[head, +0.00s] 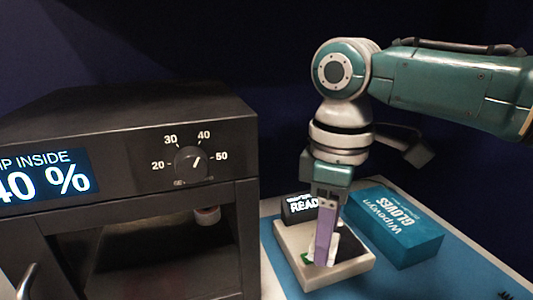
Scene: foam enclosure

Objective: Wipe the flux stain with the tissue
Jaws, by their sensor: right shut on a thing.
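My right gripper (325,240) points down over a pale, shallow block or tray (345,277) on the blue mat. It is shut on a white thing, probably the tissue (337,243), which shows only in part behind and beside the purple finger. A small green patch (306,258), perhaps a circuit board, shows at the left of the fingertips. I cannot make out the flux stain; the gripper may hide it. Whether the tissue touches the surface under it is not clear. My left gripper is out of view.
A teal glove box (395,228) stands close right of the pale block. A small black display (299,207) stands behind it. A large dark cabinet (120,130) with a dial (191,162) fills the left. The blue mat (440,280) is mostly clear at the front right.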

